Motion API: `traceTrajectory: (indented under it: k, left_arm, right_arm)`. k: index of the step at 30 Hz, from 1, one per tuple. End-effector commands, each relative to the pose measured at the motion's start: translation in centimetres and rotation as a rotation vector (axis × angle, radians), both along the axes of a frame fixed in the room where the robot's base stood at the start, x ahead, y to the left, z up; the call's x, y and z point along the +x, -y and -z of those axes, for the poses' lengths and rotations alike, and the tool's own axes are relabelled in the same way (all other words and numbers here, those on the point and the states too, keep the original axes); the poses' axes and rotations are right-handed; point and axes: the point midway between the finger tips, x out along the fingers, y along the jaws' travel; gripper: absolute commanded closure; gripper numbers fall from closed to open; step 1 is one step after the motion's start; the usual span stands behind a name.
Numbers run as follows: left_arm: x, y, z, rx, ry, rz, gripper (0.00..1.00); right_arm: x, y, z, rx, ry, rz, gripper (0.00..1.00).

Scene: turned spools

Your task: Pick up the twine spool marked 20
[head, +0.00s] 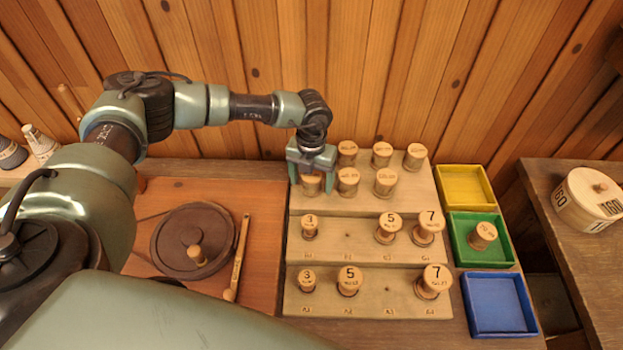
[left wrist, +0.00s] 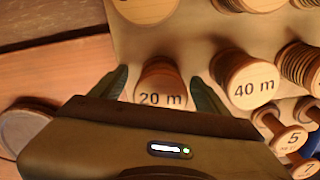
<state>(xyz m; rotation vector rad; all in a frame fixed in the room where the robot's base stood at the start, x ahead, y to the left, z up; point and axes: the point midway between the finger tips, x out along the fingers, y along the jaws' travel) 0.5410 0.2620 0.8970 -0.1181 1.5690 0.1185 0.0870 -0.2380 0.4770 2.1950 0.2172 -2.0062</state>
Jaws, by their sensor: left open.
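The twine spool marked 20 (left wrist: 160,90) reads "20 m" in the left wrist view and stands between my left gripper's two fingers. My left gripper (left wrist: 158,78) is open, one finger on each side of the spool, with gaps showing beside it. In the head view my left gripper (head: 311,178) reaches down over this spool (head: 311,187) at the front left of the rear group on the stepped wooden rack (head: 345,249). The gripper partly hides the spool there. My right gripper is not in view.
A spool marked 40 m (left wrist: 246,86) stands close to the right finger, with more spools behind and beside it. Smaller numbered spools stand on the lower steps. Yellow (head: 464,170), green (head: 461,256) and blue (head: 497,330) trays lie to the right; the green one holds a spool.

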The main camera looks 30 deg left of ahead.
Motion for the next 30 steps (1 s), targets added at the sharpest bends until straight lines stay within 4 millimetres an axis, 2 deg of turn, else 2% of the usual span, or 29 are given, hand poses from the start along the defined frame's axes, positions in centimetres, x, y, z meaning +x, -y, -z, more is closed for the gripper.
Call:
traceTrajectory:
  k: [3,9,10,11,18,23,26,30]
  left_arm:
    - [0.0,0.0,0.0,0.0,0.0,0.0,0.24]
    - [0.0,0.0,0.0,0.0,0.0,0.0,0.8]
    - [0.0,0.0,0.0,0.0,0.0,0.0,0.88]
    - [0.0,0.0,0.0,0.0,0.001,0.0,0.92]
    - [0.0,0.0,-0.1,0.0,0.001,0.0,0.92]
    - [0.1,0.0,-1.0,-0.002,0.003,0.0,0.92]
    - [0.2,0.0,-2.2,-0.002,0.005,0.001,0.92]
    - [0.2,0.1,-5.0,-0.003,0.007,0.0,0.92]
  right_arm:
    - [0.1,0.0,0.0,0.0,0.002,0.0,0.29]
    - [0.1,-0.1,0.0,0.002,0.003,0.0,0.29]
    - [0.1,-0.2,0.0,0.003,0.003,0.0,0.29]
    - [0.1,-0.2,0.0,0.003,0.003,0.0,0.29]
    - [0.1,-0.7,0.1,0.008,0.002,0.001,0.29]
    - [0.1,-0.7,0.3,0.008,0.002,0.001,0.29]
    - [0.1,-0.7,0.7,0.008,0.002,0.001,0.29]
    - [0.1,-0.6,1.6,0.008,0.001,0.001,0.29]
